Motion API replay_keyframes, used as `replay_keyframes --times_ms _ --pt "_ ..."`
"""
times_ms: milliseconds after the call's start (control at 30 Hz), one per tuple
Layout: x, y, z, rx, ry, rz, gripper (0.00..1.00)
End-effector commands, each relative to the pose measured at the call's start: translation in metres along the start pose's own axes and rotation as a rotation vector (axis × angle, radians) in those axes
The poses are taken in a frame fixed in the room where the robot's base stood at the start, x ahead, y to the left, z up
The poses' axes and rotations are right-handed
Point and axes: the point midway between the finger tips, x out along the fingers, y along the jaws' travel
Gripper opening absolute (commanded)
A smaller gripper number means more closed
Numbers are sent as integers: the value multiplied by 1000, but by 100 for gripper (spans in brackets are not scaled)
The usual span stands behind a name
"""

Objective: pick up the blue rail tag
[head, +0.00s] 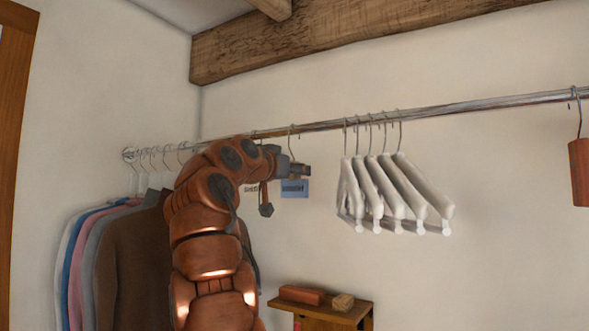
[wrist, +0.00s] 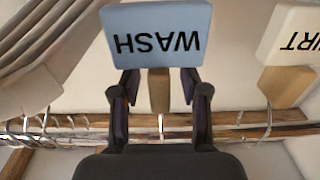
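The blue rail tag (head: 295,190) hangs from the metal rail in the head view, just below the tip of my gripper (head: 299,171). In the wrist view the blue tag (wrist: 156,30) appears upside down, with the word WASH and a wooden stem running to a hook on the rail. My gripper (wrist: 158,83) is open there. Its two fingers stand on either side of the stem, with gaps visible on both sides, and their tips reach the tag's near edge. I cannot tell whether they touch it.
A white tag (wrist: 292,32) hangs beside the blue one. White hangers (head: 390,195) hang to the right on the rail (head: 450,107), and clothes (head: 130,250) hang to the left. A small wooden shelf (head: 340,313) holding blocks is below. A red-brown tag (head: 579,170) hangs far right.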

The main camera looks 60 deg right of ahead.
Motion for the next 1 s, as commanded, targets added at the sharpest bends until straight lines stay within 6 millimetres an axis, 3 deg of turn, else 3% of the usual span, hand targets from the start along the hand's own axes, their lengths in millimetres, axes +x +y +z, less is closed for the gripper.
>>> replay_keyframes --times_ms 33,400,1000 --pt "0 0 0 0 0 0 36" --pt "0 0 0 0 0 0 0" --pt "0 0 -10 1 -1 1 0"
